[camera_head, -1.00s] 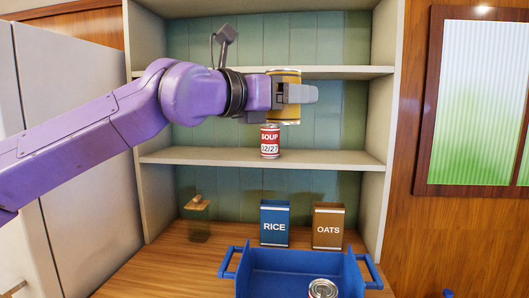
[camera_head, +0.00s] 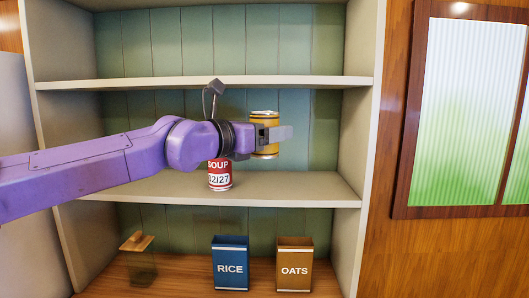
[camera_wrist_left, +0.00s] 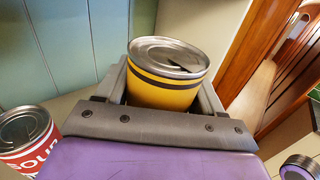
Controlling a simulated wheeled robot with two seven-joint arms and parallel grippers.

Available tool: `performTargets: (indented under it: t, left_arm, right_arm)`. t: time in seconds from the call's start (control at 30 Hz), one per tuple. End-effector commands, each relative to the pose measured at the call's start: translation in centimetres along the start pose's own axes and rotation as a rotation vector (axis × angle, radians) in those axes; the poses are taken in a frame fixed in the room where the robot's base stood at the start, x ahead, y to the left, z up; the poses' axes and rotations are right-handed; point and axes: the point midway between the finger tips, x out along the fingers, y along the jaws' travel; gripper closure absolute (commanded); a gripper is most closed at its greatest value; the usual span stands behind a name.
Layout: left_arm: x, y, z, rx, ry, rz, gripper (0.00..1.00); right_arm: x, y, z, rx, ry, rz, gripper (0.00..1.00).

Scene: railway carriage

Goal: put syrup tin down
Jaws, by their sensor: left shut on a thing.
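The syrup tin (camera_head: 264,122) is a yellow can with dark bands and a metal lid. My left gripper (camera_head: 273,136) is shut on it, upright, in front of the middle shelf (camera_head: 290,190). In the left wrist view the tin (camera_wrist_left: 165,92) stands between the fingers of the left gripper (camera_wrist_left: 162,100). In the head view its bottom shows a little above the shelf board, to the right of the red soup tin (camera_head: 220,178). The soup tin also shows in the left wrist view (camera_wrist_left: 28,145). My right gripper is not in view.
The middle shelf is bare to the right of the soup tin. The upper shelf board (camera_head: 200,83) runs above my gripper. A blue RICE box (camera_head: 230,255), a brown OATS box (camera_head: 294,258) and a jar with a wooden lid (camera_head: 138,265) stand below.

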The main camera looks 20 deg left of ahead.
Motion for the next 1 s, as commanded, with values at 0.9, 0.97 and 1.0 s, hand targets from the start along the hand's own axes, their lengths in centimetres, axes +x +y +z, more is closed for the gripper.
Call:
performTargets:
  t: [0.9,0.97,1.0]
  left_arm:
    - [6.3,4.5,-10.2,-0.001,-0.003,0.002,0.88]
    - [6.3,4.5,-10.2,-0.001,-0.003,0.002,0.88]
    - [6.3,4.5,-10.3,-0.001,-0.003,0.002,0.88]
  right_arm:
    - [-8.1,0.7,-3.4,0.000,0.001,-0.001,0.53]
    - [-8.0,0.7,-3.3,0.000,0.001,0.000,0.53]
    - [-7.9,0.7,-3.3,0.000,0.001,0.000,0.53]
